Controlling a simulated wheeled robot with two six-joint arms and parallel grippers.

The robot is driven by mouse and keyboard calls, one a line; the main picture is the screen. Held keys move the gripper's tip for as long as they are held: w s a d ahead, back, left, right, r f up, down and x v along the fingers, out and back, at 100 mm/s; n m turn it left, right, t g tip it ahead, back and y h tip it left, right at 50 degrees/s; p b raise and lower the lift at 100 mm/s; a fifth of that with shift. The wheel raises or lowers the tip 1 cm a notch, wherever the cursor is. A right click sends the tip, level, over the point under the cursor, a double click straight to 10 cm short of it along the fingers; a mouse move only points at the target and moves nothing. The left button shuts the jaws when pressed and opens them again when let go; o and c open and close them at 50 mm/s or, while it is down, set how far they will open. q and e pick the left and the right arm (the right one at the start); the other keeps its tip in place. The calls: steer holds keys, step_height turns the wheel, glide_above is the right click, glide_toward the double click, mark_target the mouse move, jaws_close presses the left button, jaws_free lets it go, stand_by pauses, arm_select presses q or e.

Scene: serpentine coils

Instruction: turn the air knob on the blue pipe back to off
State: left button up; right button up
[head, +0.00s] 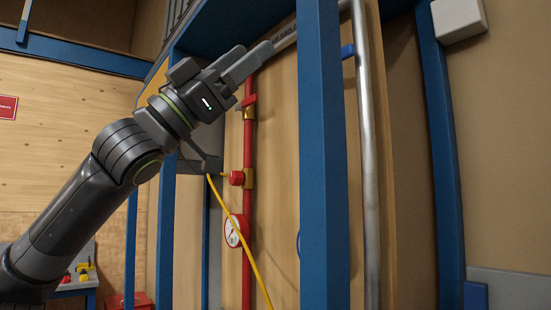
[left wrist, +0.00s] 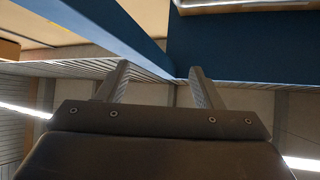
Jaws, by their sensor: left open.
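My left gripper (head: 257,53) is raised in front of the top of the wooden panel in the head view. In the left wrist view its two fingers (left wrist: 158,72) stand apart with nothing between them. Beams and the ceiling show beyond them. I cannot make out a blue pipe or its air knob. A thin blue curved edge (head: 299,245) shows low beside the blue post; most of it is hidden, and I cannot tell what it is. A red pipe (head: 247,205) with a red knob (head: 236,178) runs down the panel below the gripper. My right gripper is out of view.
A thick blue post (head: 323,150) stands in front of the panel, right of my gripper. Behind it a bare metal pipe (head: 367,170) has a blue clamp (head: 347,51). A yellow hose (head: 238,240) crosses near a round gauge (head: 234,231).

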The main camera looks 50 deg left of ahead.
arm_select(q)
steer(key=w+a+f+n+g+y+p, duration=0.1)
steer(key=w+a+f+n+g+y, duration=0.15)
steer(key=w+f+n+y, duration=0.35)
steer(key=w+a+f+n+g+y+p, duration=0.1)
steer(key=w+a+f+n+g+y, duration=0.15)
steer(key=w+f+n+y, duration=0.45)
steer(key=shift+m+h, duration=0.3)
steer(key=shift+m, duration=0.4)
steer(key=shift+w+d+f+p, duration=0.1)
steer(key=shift+w+d+p, duration=0.15)
steer(key=shift+w+p, duration=1.1)
steer(key=shift+w+d+f+p, duration=0.2)
steer(key=shift+w+p, duration=0.5)
steer(key=shift+p, duration=1.3)
steer(key=shift+w+d+p, duration=0.3)
steer(key=shift+w+p, duration=0.7)
steer(key=shift+p, duration=0.7)
steer(key=shift+c, duration=0.3)
steer(key=c, duration=1.1)
steer(key=shift+n, duration=1.6)
steer(key=shift+o, duration=0.7)
steer(key=shift+n+b, duration=0.35)
steer(key=shift+n, duration=1.35)
